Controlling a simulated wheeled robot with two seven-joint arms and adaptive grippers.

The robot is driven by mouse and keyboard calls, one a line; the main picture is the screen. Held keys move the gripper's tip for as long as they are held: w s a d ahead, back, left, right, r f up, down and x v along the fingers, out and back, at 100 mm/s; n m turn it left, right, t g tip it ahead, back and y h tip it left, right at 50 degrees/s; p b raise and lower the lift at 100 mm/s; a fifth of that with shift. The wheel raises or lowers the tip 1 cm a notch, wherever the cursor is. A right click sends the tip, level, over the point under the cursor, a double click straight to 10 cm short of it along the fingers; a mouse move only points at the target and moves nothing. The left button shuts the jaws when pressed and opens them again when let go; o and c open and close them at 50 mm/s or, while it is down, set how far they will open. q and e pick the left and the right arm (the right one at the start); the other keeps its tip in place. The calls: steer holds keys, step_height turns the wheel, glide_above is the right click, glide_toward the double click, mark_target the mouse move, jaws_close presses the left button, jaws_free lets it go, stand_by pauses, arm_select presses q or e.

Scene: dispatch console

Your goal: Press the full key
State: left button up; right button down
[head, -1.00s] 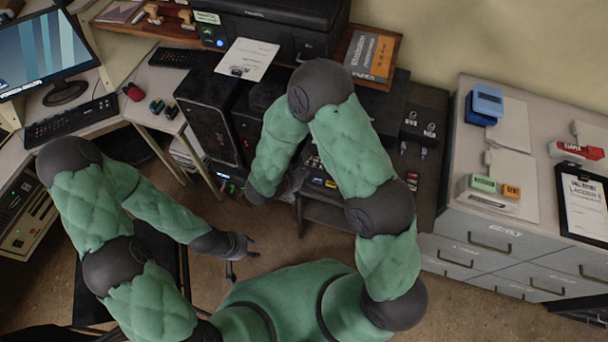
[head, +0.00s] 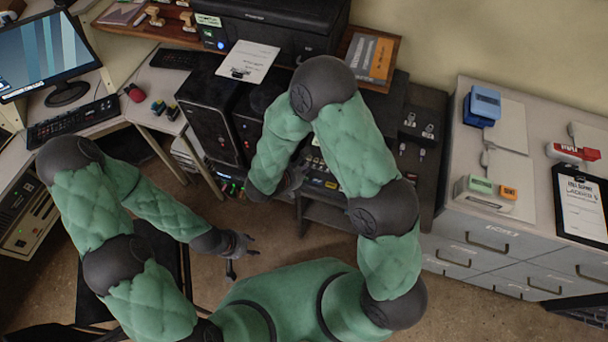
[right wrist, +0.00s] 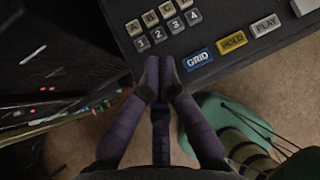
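A dark console panel with labelled keys lies under my right arm. In the right wrist view it shows small letter and number keys, a blue GRID key (right wrist: 199,58), a yellow HOLD key (right wrist: 233,41) and a pale PLAY key (right wrist: 266,25). I cannot read a key marked full in any view. My right gripper (right wrist: 161,65) is shut and empty, its tips at the panel's near edge, left of the GRID key; contact cannot be told. It also shows in the head view (head: 299,176). My left gripper (head: 256,246) is open and empty, over the floor.
Black computer towers (head: 209,115) stand left of the panel. A desk with a monitor (head: 45,52) and keyboard (head: 72,121) is at the left. A grey cabinet (head: 500,240) holding a clipboard (head: 583,205) stands at the right. Floor is clear around my left gripper.

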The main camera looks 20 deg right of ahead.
steer(key=shift+r+p, duration=1.35)
steer(key=shift+r, duration=0.8)
steer(key=shift+f, duration=0.1)
steer(key=s+a+f+m+g+y+b, duration=0.2)
steer(key=s+f+m+g+y, duration=0.3)
steer(key=s+f+m, duration=0.35)
steer(key=s+a+f+m+g+y+b, duration=0.2)
steer(key=s+f+m+g+y, duration=0.3)
steer(key=s+m, duration=0.55)
steer(key=w+d+f+m+t+y+b, duration=0.1)
steer(key=f+m+t, duration=0.4)
steer(key=m, duration=0.8)
steer(key=shift+w+d+f+b, duration=0.3)
steer(key=shift+w+f+b, duration=0.4)
steer(key=shift+w+f, duration=0.35)
